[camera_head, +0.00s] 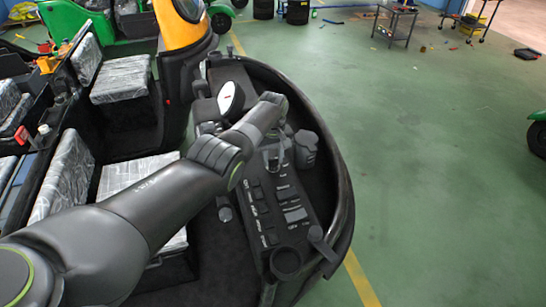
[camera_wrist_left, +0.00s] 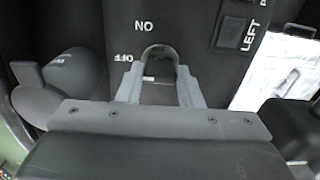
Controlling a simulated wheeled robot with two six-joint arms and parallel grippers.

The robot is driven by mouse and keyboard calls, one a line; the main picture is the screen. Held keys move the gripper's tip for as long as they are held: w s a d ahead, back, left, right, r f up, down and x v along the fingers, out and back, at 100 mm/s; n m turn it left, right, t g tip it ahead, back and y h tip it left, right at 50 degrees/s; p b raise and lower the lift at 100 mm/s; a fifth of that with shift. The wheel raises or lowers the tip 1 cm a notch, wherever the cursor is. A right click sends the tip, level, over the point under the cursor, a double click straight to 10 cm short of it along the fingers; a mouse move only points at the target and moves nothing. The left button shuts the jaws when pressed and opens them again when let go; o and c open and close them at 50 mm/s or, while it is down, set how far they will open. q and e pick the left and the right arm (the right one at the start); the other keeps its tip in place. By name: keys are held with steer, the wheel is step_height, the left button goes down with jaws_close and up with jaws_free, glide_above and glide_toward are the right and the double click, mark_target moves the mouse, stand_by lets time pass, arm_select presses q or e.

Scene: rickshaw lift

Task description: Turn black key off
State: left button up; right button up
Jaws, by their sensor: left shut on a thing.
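My left arm reaches from the lower left over the dashboard panel in the head view. Its gripper (camera_head: 275,158) is at the upper part of the panel. In the left wrist view the two grey fingers of my left gripper (camera_wrist_left: 160,68) stand on either side of the black key (camera_wrist_left: 160,53), shut on it. The key's rounded end shows between the fingertips. The key is hard to make out in the head view. An ON label (camera_wrist_left: 144,26), seen upside down, lies above it, and an OFF label (camera_wrist_left: 124,58) lies to its left. My right gripper is not in view.
The panel (camera_head: 265,213) carries rows of labelled switches. A dark cup-like part (camera_head: 306,148) stands right of the gripper. A LEFT switch (camera_wrist_left: 232,33) is near the key. Plastic-wrapped seats (camera_head: 130,172) are at left; green floor (camera_head: 430,170) is open at right.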

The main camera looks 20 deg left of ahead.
mark_target(273, 159)
arm_select(q)
steer(key=shift+r, duration=0.1)
steer(key=o, duration=1)
steer(key=shift+r, duration=0.65)
step_height(273, 159, up, 16)
steer(key=b, duration=0.3)
